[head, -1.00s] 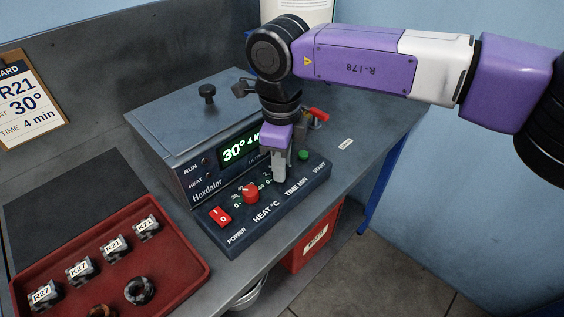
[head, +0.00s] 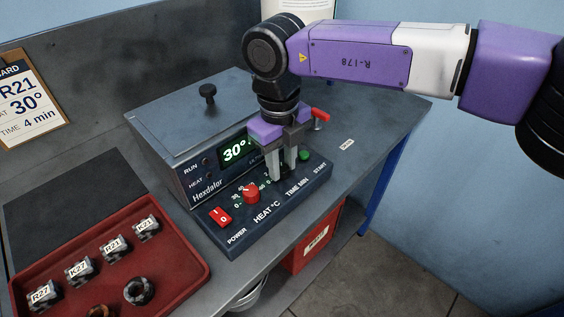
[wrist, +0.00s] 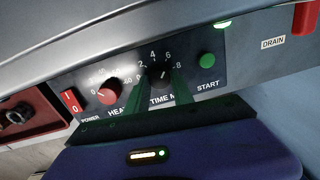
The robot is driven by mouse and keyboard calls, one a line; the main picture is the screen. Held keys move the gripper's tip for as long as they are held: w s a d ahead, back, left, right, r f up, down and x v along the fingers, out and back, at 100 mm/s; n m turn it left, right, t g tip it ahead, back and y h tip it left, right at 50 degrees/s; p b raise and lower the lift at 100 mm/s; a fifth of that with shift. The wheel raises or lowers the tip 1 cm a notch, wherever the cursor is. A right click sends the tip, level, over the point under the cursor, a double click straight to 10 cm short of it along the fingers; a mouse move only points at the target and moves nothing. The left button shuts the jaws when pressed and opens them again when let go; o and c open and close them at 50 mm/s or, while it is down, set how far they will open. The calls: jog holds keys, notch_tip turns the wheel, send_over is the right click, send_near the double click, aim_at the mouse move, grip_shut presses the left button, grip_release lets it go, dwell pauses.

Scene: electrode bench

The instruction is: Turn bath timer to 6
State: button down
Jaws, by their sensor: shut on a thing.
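The bath timer knob (wrist: 157,77) is small and dark, on the control panel (wrist: 125,80) above the TIME MIN label. My gripper (head: 277,179) reaches down to the panel. In the wrist view its two fingers stand on either side of the knob, shut on it. The knob's pale mark leans up and right, roughly toward the 6 of the 0 to 8 scale. The display (head: 236,152) reads 30°; my gripper hides the rest of it.
Left of the timer are a red heat knob (head: 251,194) and a red power switch (head: 220,217); a green START button (head: 304,155) is to its right. A red drain lever (head: 320,115) sits behind. A red tray (head: 190,262) with labelled parts is at left.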

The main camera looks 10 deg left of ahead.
aim_at(281, 169)
dwell(0.3)
jog(key=c, duration=1.1)
grip_release()
jog(key=shift+r, duration=0.1)
notch_tip(281, 169, up, 8)
jog(key=shift+s+a+f, duration=0.1)
jog(key=shift+f, duration=0.05)
